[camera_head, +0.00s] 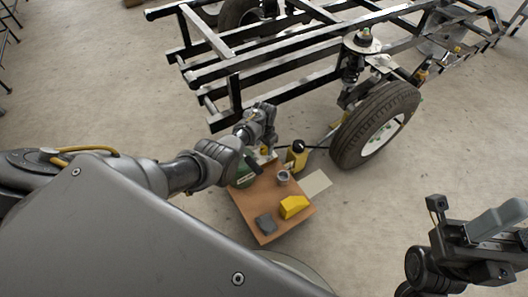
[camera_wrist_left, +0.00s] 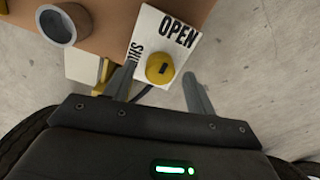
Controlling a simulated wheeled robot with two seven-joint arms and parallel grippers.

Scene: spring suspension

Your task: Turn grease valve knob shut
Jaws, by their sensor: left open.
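The yellow round grease valve knob (camera_wrist_left: 160,69), with a dark slot or mark on top, sits on a white plate (camera_wrist_left: 187,14) in the left wrist view. The plate reads OPEN beside the knob; a second word, partly hidden by a finger, begins "SHU". My left gripper (camera_wrist_left: 159,78) is open, its fingers on either side of the knob; whether they touch it I cannot tell. In the head view my left gripper (camera_head: 266,122) is over the far edge of the brown board, and the knob is mostly hidden. My right gripper (camera_head: 490,228) is at lower right, away from the board.
The brown board (camera_head: 245,205) holds a grey cup (camera_head: 283,177), a yellow block (camera_head: 293,206) and a dark grey block (camera_head: 265,223). The black frame (camera_head: 225,70) and tyre (camera_head: 375,125) are close. Floor at right is clear.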

